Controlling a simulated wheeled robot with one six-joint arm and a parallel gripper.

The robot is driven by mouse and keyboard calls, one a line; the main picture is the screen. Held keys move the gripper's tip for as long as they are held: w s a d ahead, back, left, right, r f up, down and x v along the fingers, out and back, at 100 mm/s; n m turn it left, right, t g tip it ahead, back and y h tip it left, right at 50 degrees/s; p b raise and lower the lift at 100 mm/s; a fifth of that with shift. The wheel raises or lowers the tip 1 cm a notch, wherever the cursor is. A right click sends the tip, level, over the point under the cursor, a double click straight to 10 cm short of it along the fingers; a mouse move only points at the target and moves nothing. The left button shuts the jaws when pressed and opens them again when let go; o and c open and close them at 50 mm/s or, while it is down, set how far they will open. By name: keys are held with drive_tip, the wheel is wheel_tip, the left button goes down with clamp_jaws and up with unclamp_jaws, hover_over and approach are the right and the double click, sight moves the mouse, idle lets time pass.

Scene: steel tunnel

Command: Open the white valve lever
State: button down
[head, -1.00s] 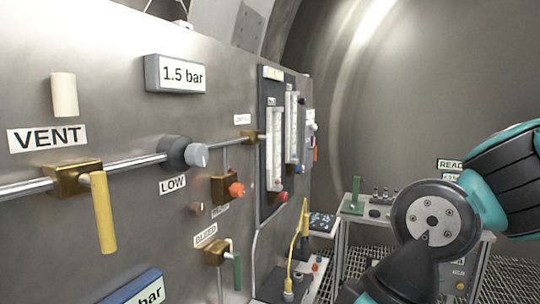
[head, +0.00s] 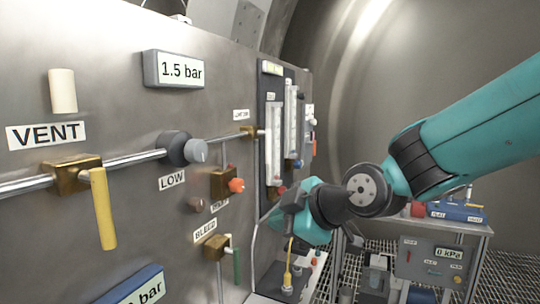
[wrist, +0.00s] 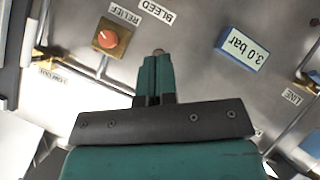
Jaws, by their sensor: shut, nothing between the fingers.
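A white upright cylindrical handle (head: 62,91) stands out from the steel panel at the left of the head view, above the VENT label (head: 46,134). It is the only white lever-like part I can make out; its valve body is not visible. Below the label, a yellow lever (head: 103,208) hangs straight down from a brass valve (head: 72,175). My gripper (head: 285,208) is well to the right of the white handle, in front of the panel's lower right part. In the wrist view my gripper's teal fingers (wrist: 155,72) are together and empty, pointing at the panel.
An orange knob (head: 237,185) and a green lever (head: 236,266) on the BLEED valve sit left of my gripper. The wrist view shows an orange relief knob (wrist: 107,39) and a 3.0 bar display (wrist: 241,47). A bench (head: 440,250) stands at right.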

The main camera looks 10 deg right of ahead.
drive_tip(key=w+d+r+n+t, duration=0.2)
drive_tip(key=w+r+n+t, duration=0.1)
drive_tip(key=w, duration=0.2)
drive_tip(key=w+d+r+n+t+h, duration=0.1)
drive_tip(key=w+d+r+n+t, duration=0.2)
drive_tip(key=w+t, duration=0.1)
drive_tip(key=shift+w+r+t, duration=0.25)
drive_tip(key=shift+w+t, duration=0.05)
drive_tip(key=shift+w, duration=0.6)
drive_tip(key=shift+w, duration=0.15)
drive_tip(key=p, duration=0.8)
approach(270, 155)
drive_tip(key=w+a, duration=0.1)
drive_tip(key=w, duration=0.1)
drive_tip(key=w+a, duration=0.1)
drive_tip(key=w+a+r, duration=0.1)
drive_tip(key=w+a, duration=0.1)
drive_tip(key=shift+w, duration=0.4)
drive_tip(key=shift+w+d+f, duration=0.1)
drive_tip(key=shift+w+f, duration=0.05)
drive_tip(key=shift+w, duration=0.3)
drive_tip(key=shift+f, duration=0.1)
